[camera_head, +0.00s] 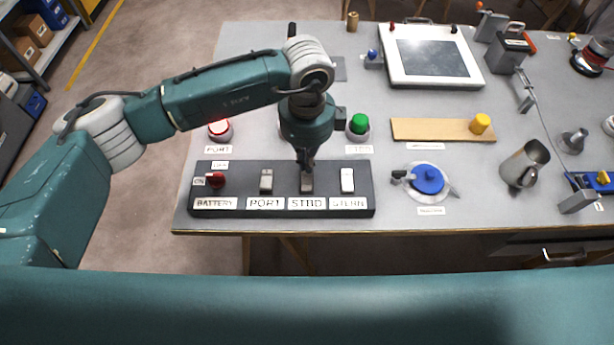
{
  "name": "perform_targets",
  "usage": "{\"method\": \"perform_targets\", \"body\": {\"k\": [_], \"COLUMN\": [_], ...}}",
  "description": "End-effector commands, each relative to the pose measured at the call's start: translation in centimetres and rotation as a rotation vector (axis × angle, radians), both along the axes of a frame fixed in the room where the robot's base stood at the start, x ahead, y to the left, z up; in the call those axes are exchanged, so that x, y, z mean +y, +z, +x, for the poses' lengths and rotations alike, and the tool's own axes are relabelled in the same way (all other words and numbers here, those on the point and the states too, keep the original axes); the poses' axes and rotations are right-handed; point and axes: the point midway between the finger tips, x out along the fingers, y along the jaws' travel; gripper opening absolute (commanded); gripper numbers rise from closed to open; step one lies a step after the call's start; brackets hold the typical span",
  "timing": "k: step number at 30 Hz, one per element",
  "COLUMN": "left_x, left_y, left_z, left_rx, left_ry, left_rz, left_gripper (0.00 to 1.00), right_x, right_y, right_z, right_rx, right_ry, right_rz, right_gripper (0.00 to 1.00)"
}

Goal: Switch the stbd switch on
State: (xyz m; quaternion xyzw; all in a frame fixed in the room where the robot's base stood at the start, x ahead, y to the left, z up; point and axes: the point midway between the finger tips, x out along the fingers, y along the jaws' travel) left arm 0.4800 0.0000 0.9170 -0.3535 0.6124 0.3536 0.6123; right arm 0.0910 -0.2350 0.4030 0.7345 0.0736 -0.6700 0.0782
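A dark switch panel (335,205) lies near the table's front edge, with labels BATTERY, PORT, STBD and a blurred fourth one. The stbd switch (307,184) is a grey rocker above the STBD label; its upper end is partly hidden by my gripper, and I cannot tell its position. My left gripper (306,166) points down at its upper end, fingers close together, seemingly shut and empty. I cannot tell whether it touches the switch. A green lamp (359,124) stands behind the panel, by a label that seems to read STBD. My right gripper is out of view.
Beside it are the grey port switch (266,180), a white switch (347,180) and the red battery knob (216,180). A red lamp (220,128) stands behind, left. A blue round valve (428,180), a metal jug (525,165) and a wooden board (430,130) lie to the right.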

Motion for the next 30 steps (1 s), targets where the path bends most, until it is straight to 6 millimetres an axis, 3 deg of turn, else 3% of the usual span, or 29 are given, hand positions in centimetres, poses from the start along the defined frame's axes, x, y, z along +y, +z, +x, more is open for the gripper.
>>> {"method": "perform_targets", "body": {"k": [30], "left_x": [0.0], "left_y": [-1.3], "left_z": [0.0], "left_rx": [0.0], "left_ry": [0.0], "left_rz": [0.0], "left_gripper": [0.0], "right_x": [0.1], "right_y": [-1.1], "right_z": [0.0], "right_rx": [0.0], "right_ry": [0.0], "right_rz": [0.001], "right_gripper": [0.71]}}
